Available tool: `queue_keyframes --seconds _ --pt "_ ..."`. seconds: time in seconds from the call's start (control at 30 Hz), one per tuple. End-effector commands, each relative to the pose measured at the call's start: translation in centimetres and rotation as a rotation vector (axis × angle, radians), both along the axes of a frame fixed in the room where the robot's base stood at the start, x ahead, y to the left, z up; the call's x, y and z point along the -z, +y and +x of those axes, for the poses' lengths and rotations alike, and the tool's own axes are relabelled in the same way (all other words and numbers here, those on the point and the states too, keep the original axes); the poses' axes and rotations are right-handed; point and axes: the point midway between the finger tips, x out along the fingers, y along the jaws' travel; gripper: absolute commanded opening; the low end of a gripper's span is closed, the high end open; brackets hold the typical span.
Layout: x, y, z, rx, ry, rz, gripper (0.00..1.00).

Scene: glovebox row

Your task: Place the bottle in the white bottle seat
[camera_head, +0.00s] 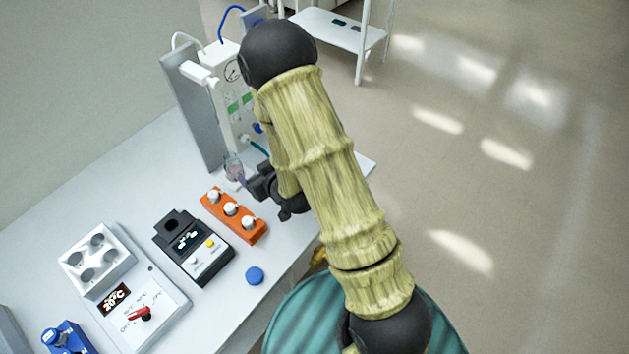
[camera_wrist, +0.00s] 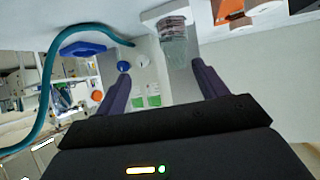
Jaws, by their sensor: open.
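The bottle (camera_wrist: 174,45) is small, clear and slightly pinkish. In the wrist view it is just beyond my fingertips, right of the middle between them, against a white piece (camera_wrist: 160,14) that looks like the bottle seat. The wrist picture appears upside down, so the bottle seems to stand on that piece; how deep it sits I cannot tell. In the head view the bottle (camera_head: 233,167) is at the foot of the gas panel, left of my gripper (camera_head: 246,183). My gripper (camera_wrist: 161,69) is open and empty, its fingers apart and pointing toward the bottle.
The white gas panel (camera_head: 232,95) with a gauge and hoses rises behind the bottle. An orange rack (camera_head: 234,215) with white-topped vials, a black device (camera_head: 193,247), a white hotplate (camera_head: 140,308) and a blue cap (camera_head: 255,275) are on the table. A teal hose (camera_wrist: 47,80) curves close by.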

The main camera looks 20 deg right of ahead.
Motion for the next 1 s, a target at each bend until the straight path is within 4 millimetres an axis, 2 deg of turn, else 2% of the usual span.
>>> queue_keyframes --seconds 0.03,0.17,0.37,0.57,0.8,0.9,1.0 --pt "-1.0 -0.8 0.1 0.022 0.027 -0.016 0.72" --pt "-2.7 -3.0 -0.7 0.080 0.141 -0.063 0.72" --pt "-5.5 -6.3 -3.5 0.172 0.321 -0.113 0.72" --pt "-8.4 -9.0 -8.1 0.255 0.512 -0.138 0.72" --pt "-11.8 -10.9 -14.8 0.334 0.731 -0.138 0.72" --pt "-12.5 -11.2 -16.6 0.348 0.789 -0.136 0.72" --pt "-12.7 -11.4 -17.4 0.352 0.812 -0.136 0.72"
